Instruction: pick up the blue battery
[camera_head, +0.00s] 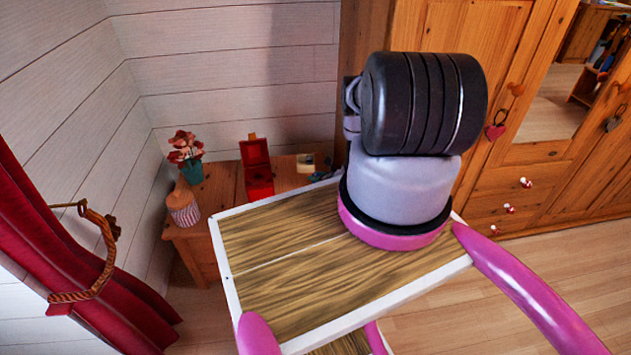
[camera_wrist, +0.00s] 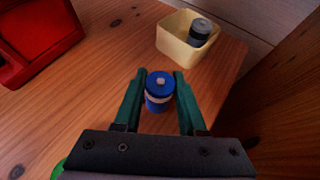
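The blue battery (camera_wrist: 159,88) stands upright on the wooden table in the wrist view, with a pale band around it and a light nub on top. My gripper (camera_wrist: 158,80) has its two green fingers on either side of the battery. Narrow gaps seem to show between the fingers and the battery, so the fingers look open around it. In the head view the battery and the gripper are hidden behind my own arm.
A cream box (camera_wrist: 180,36) holding a dark grey cylinder (camera_wrist: 201,30) stands beyond the battery, near the table's edge. A red box (camera_head: 257,168) with its lid up, a flower pot (camera_head: 191,172) and a striped jar (camera_head: 183,208) share the wooden table (camera_head: 222,190).

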